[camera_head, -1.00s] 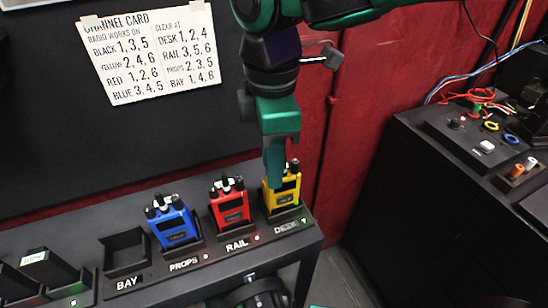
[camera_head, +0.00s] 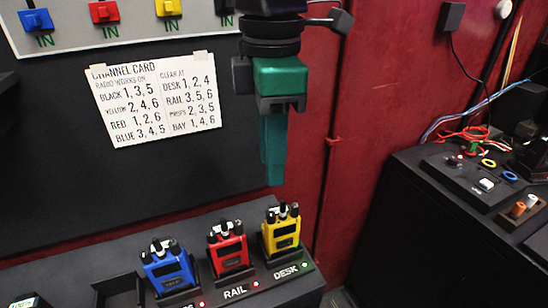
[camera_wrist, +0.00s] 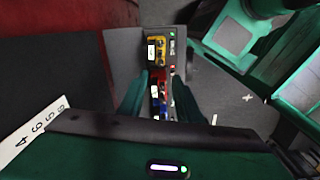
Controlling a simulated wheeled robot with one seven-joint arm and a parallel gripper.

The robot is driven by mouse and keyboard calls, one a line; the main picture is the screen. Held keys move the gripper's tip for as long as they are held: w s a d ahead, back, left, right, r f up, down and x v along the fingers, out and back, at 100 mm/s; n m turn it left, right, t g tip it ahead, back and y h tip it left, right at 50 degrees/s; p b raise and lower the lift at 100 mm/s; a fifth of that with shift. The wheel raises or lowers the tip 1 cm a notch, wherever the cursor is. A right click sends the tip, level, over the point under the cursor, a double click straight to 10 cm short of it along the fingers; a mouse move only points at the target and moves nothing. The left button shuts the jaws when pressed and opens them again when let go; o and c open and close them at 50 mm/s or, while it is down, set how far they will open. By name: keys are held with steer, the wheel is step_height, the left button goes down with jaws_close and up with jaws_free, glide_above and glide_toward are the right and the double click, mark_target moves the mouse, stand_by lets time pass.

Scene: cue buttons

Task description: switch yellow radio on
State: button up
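The yellow radio (camera_head: 282,232) stands upright in the dock labelled DESK, at the right end of the black shelf. It also shows in the wrist view (camera_wrist: 157,52). Dark knobs and a short antenna stick up from its top. I cannot tell its switch position. My gripper (camera_head: 274,183) hangs fingers-down above the yellow radio, clear of it and empty. In the wrist view its two fingers (camera_wrist: 160,82) are apart, with the red and blue radios seen far below between them.
The red radio (camera_head: 229,250) stands in the RAIL dock and the blue radio (camera_head: 168,268) left of it. An empty dock (camera_head: 118,290) is further left. A channel card (camera_head: 157,98) hangs on the dark board (camera_head: 60,165). A black cabinet (camera_head: 430,215) with cables stands at right.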

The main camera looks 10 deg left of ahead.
mark_target(271, 213)
step_height(271, 213, down, 11)
steer(key=n, duration=0.4)
steer(key=shift+w+a+n, duration=0.1)
steer(key=shift+n, duration=0.2)
stand_by(0.6)
steer(key=shift+c, duration=0.3)
